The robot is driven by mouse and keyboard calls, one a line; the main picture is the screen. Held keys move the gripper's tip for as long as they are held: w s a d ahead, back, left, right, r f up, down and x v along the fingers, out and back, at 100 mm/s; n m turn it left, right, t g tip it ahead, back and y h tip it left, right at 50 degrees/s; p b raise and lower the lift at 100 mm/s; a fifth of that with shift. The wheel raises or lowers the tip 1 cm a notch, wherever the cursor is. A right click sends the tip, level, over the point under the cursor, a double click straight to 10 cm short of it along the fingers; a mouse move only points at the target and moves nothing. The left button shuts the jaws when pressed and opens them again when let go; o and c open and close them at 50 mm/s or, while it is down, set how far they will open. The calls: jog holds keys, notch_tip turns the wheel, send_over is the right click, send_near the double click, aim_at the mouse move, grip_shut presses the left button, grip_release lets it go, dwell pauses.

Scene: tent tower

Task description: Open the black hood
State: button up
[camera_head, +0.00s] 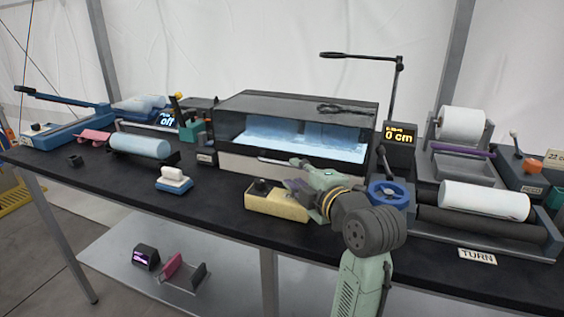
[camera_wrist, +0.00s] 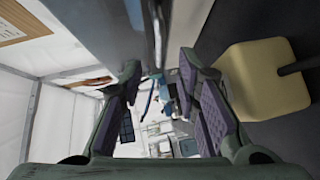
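The black hood (camera_head: 300,104) is a wide box with a dark top and a clear front, standing on a pale base at the middle of the table. It looks closed. A light handle bar (camera_head: 272,160) runs along its lower front edge. My gripper (camera_head: 297,172) is at the right end of this bar, low in front of the hood. In the wrist view my gripper (camera_wrist: 160,75) has its two purple-padded fingers apart. A shiny bar (camera_wrist: 158,25) shows at the top between them. I cannot tell whether a finger touches it.
A cream block with a dark knob (camera_head: 277,200) stands just beside my gripper and shows large in the wrist view (camera_wrist: 265,80). A blue ring holder (camera_head: 388,193) and a roller machine (camera_head: 480,226) stand to the right. A white-handled block (camera_head: 173,180) is left.

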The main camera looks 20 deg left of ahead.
aim_at(284, 165)
jog(key=p+x, duration=0.1)
jog(key=x, duration=0.6)
jog(key=shift+c, duration=0.5)
grip_shut()
dwell(0.3)
